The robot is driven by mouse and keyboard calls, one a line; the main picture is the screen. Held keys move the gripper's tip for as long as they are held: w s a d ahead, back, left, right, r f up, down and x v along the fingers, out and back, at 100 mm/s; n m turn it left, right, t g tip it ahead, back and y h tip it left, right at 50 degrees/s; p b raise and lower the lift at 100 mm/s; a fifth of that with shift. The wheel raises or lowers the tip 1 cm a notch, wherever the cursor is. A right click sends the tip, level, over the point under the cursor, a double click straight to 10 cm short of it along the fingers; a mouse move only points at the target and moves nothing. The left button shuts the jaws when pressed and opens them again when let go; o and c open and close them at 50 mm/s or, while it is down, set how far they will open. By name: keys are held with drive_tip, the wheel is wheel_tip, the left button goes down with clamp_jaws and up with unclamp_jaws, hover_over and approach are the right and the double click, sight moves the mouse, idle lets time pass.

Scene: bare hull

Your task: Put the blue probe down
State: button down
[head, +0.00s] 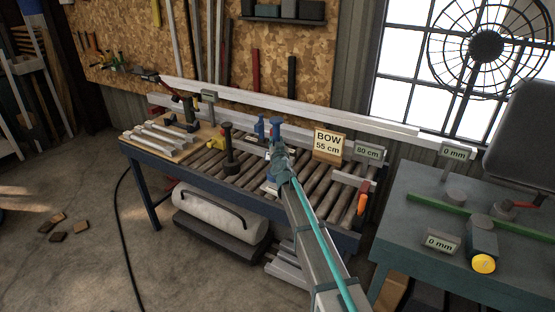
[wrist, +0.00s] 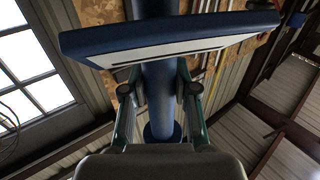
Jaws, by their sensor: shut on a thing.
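The blue probe shows large in the wrist view as a blue post (wrist: 159,100) with a broad flat blue plate (wrist: 235,28) across it; the plate's facing side is partly white. My gripper (wrist: 160,90) has one finger on each side of the post and is shut on it. In the head view my gripper (head: 277,155) is over the roller bench (head: 172,165), in front of the "BOW 55 cm" sign (head: 327,143). Small blue parts (head: 275,127) show just beyond it; which belong to the probe is unclear. Whether the probe touches the bench is hidden.
A dark post on a round base (head: 230,150) stands left of my gripper on the rollers. A long pale beam (head: 300,112) runs behind the bench. Pale bars (head: 165,133) lie at the left end. A green-grey table (head: 415,225) stands at right.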

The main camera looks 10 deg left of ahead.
drive_tip(key=w+f+b, duration=0.5)
drive_tip(key=f, duration=0.4)
drive_tip(key=shift+w+a, duration=0.2)
drive_tip(key=shift+w, duration=0.05)
drive_tip(key=shift+f, duration=0.3)
drive_tip(key=c, duration=0.9)
unclamp_jaws()
drive_tip(key=shift+r, duration=0.1)
drive_tip(key=b+v, duration=0.1)
drive_tip(key=v, duration=1.1)
drive_tip(key=shift+r, duration=0.15)
